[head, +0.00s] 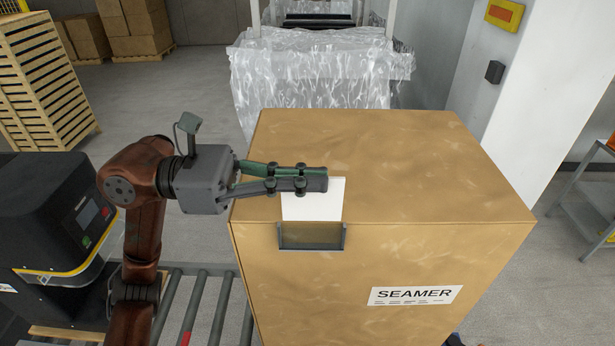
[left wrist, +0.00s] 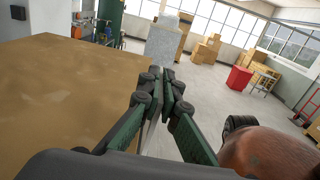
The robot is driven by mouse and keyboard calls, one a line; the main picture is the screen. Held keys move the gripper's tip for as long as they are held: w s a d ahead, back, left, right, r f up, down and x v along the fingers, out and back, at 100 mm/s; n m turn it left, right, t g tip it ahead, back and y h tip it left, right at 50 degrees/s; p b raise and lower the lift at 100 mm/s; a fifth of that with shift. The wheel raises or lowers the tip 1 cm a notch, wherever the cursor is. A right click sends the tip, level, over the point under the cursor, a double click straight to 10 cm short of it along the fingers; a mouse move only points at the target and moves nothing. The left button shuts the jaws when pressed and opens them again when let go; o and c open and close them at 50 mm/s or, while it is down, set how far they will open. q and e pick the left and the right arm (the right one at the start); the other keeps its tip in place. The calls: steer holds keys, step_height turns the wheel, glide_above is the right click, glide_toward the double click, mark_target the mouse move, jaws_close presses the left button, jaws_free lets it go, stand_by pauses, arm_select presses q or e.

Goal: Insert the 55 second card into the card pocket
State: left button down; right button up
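A white card (head: 312,207) is held upright by my left gripper (head: 322,178) at the front top edge of the seamer box. Its two fingers are closed on the card's upper part. No print on the card can be read. The card pocket (head: 312,248), a grey-rimmed holder on the box's front face, sits directly below the card. The card's lower edge lines up with the pocket's mouth; I cannot tell whether it has entered. In the left wrist view the left fingers (left wrist: 168,82) are close together, with a thin white strip of card (left wrist: 149,132) between them. My right gripper is not in view.
The large tan seamer box (head: 400,165) carries a SEAMER label (head: 415,295). A roller conveyor (head: 205,305) runs at lower left beside a black machine (head: 60,215). A clear plastic strip curtain (head: 320,75) hangs behind the box.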

mark_target(307, 220)
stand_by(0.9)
arm_select(q)
steer(key=shift+f+b, duration=0.2)
steer(key=shift+b, duration=0.2)
steer(key=shift+f+b, duration=1.75)
steer(key=shift+f, duration=0.4)
steer(key=c, duration=2.1)
jaws_free()
steer(key=shift+a, duration=0.1)
steer(key=a, duration=1.2)
steer(key=shift+r, duration=0.1)
